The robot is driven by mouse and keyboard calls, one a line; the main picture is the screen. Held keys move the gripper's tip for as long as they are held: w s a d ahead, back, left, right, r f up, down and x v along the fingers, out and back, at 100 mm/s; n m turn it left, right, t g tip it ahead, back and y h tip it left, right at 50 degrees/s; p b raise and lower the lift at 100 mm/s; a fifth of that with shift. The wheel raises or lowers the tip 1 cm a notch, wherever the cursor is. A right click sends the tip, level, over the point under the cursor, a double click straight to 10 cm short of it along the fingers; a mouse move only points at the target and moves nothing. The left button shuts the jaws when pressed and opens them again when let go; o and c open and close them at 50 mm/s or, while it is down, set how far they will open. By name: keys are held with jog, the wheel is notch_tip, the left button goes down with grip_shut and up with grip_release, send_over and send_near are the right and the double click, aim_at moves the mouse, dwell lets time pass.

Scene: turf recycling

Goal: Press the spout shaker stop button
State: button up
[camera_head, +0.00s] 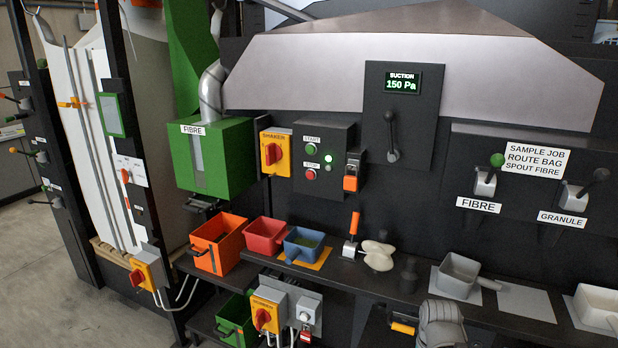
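The shaker stop button (310,175) is a small round red button under a STOP label. It sits low on the left side of a dark control box (338,137) on the back panel. A green start button (310,154) is above it under a START label. A small lamp (328,158) to the right of the buttons glows green-white. A yellow isolator marked SHAKER, with a red rotary knob (271,153), is just left of the box. Nothing covers the stop button. I cannot make out my gripper in this view.
A shelf below the panel carries an orange bin (218,243), a red bin (265,237), a blue bin (304,243) and a grey scoop (459,275). An orange-handled tool (353,233) stands below the control box. A green FIBRE spout box (238,160) juts out at left.

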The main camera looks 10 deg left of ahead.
grip_shut()
dwell(1.2)
